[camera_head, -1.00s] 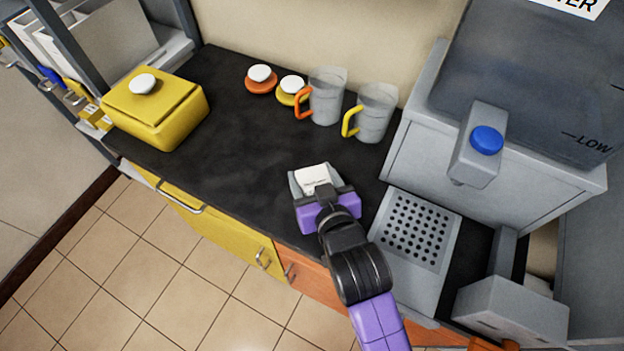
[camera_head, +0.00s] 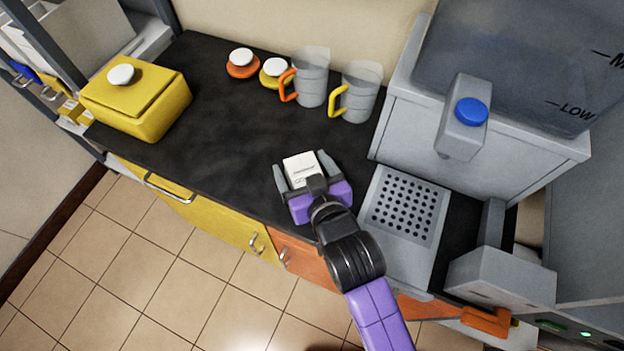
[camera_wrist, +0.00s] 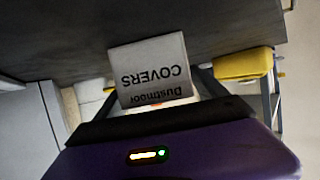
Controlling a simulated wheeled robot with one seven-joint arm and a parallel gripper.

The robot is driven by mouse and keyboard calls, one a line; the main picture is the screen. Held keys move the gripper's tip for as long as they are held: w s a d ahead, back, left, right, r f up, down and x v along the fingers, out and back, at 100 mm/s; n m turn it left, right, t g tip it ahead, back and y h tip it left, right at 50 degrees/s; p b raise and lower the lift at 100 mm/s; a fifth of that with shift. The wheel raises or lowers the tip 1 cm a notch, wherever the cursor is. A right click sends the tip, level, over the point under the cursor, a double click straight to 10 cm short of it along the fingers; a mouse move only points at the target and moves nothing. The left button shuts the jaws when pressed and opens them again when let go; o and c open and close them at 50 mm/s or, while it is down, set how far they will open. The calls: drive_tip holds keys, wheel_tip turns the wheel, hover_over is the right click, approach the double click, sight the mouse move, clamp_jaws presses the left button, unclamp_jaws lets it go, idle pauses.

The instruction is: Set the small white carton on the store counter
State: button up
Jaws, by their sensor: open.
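The small white carton (camera_head: 301,169) is on the black store counter (camera_head: 215,130), near its front edge. My purple gripper (camera_head: 304,180) is open, with one grey finger on each side of the carton and a gap showing at the fingers. In the wrist view the carton (camera_wrist: 152,72) is in front of my gripper, with "Dustmoor COVERS" printed upside down on it. The carton's underside is hidden, so its exact contact with the counter cannot be seen.
Two clear jugs with an orange handle (camera_head: 311,78) and a yellow handle (camera_head: 358,92) stand behind. A yellow box (camera_head: 137,100) is at the left. A dispenser (camera_head: 462,120) and perforated tray (camera_head: 404,208) are at the right. The counter's middle is clear.

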drive_tip(key=v, duration=1)
drive_tip(key=shift+s+d+r, duration=0.15)
drive_tip(key=shift+s+r, duration=0.05)
drive_tip(key=shift+s, duration=0.1)
drive_tip(key=shift+m+h, duration=0.7)
drive_tip(key=s+d, duration=0.1)
drive_tip(key=d, duration=0.1)
drive_tip(key=s+d+f, duration=0.1)
drive_tip(key=s+d, duration=0.1)
drive_tip(key=s+d+f, duration=0.1)
drive_tip(key=s+d, duration=0.1)
drive_tip(key=shift+d+f, duration=0.15)
drive_tip(key=shift+d, duration=0.15)
drive_tip(key=shift+m+t+h, duration=0.6)
drive_tip(key=s+d, duration=0.4)
drive_tip(key=d, duration=0.1)
drive_tip(key=shift+s+f, duration=0.1)
drive_tip(key=shift+s, duration=0.3)
drive_tip(key=s+d+r+m+h, duration=0.1)
drive_tip(key=s+d+r, duration=0.1)
drive_tip(key=s+d, duration=0.2)
drive_tip(key=s+d+r+m+t+h, duration=0.1)
drive_tip(key=s+d+r+h, duration=0.1)
drive_tip(key=s, duration=0.6)
drive_tip(key=d+r, duration=0.1)
drive_tip(key=d, duration=0.1)
drive_tip(key=shift+s+d+r, duration=0.15)
drive_tip(key=shift+s+d, duration=0.2)
